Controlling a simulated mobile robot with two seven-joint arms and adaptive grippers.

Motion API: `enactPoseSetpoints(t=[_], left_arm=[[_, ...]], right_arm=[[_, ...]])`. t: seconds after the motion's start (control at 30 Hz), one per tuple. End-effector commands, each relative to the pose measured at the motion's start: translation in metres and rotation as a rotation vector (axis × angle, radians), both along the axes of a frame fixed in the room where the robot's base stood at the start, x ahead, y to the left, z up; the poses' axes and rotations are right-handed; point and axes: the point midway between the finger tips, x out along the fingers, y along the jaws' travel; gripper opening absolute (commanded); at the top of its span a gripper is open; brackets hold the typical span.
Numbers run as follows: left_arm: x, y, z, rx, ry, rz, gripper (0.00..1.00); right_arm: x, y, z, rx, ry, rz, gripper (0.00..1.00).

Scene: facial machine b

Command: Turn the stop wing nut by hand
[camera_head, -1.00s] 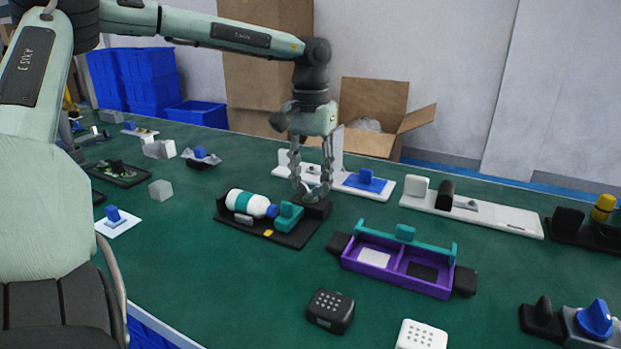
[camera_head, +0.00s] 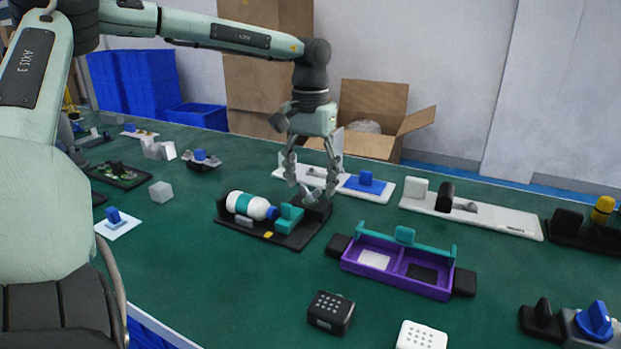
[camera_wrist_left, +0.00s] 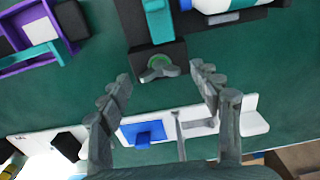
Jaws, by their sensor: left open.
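The grey wing nut (camera_wrist_left: 158,69) sits on a black block (camera_wrist_left: 155,57) at one end of the bottle fixture. In the left wrist view it lies between and just beyond my fingertips. My left gripper (camera_head: 312,190) is open and empty, pointing down over that block in the head view; it also shows in the left wrist view (camera_wrist_left: 160,74). In the head view the nut is hard to make out behind the fingers. My right gripper is not in view.
The fixture's black base (camera_head: 295,240) carries a white bottle (camera_head: 250,206) and a teal clamp (camera_head: 289,217). A white plate with a blue block (camera_head: 366,181) lies behind the gripper. A purple two-compartment tray (camera_head: 395,271) stands to the right.

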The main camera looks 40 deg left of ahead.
Motion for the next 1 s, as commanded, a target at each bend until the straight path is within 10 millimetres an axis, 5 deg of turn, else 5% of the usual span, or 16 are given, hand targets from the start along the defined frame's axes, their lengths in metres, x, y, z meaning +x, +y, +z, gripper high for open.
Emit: enactPoseSetpoints(t=[0.6,1.0], left_arm=[[0.001,0.001,0.105,0.002,-0.005,0.001,0.64],[0.000,0.000,0.120,0.001,-0.002,0.000,0.64]], right_arm=[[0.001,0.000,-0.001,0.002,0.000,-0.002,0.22],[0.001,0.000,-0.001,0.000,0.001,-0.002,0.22]])
